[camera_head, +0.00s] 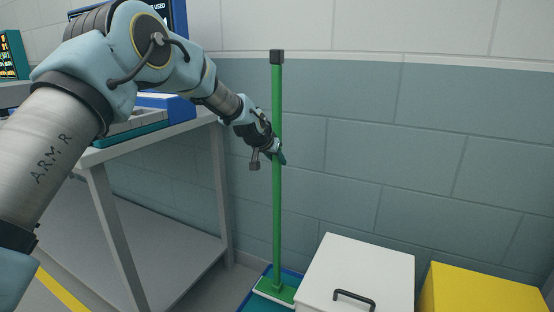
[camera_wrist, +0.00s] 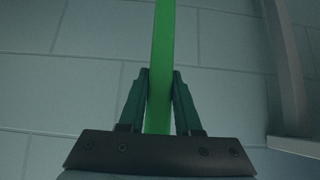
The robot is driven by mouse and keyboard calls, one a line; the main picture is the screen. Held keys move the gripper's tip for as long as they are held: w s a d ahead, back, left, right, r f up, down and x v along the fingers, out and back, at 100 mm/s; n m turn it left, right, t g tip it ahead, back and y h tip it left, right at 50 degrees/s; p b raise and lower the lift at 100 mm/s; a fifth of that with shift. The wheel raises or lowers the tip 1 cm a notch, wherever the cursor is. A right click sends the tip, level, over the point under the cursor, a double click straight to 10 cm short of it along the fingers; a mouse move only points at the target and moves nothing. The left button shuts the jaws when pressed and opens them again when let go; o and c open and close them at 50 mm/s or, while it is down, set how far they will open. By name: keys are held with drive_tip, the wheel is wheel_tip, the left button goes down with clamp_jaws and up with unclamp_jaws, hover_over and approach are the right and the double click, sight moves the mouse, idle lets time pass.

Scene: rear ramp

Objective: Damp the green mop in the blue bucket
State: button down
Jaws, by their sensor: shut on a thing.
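The green mop (camera_head: 277,190) stands upright by the wall, with a long green pole and a black cap on top. Its green and white foot is low in the head view, at the blue bucket (camera_head: 246,304). Only part of the bucket's rim shows, and I cannot tell whether the mop touches its bottom. My gripper (camera_head: 278,152) is shut on the pole, around its upper middle. In the wrist view the green pole (camera_wrist: 161,60) runs between the two dark green fingers (camera_wrist: 160,90).
A white box (camera_head: 365,260) with a black handle stands right of the mop, and a yellow box (camera_head: 480,290) stands beyond it. A grey table (camera_head: 160,134) with equipment on it is at the left. A tiled wall (camera_head: 400,150) is close behind the mop.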

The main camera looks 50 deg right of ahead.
sight(275, 175)
drive_tip(key=shift+f+b, duration=1.75)
drive_tip(key=shift+f, duration=1.5)
idle(3.9)
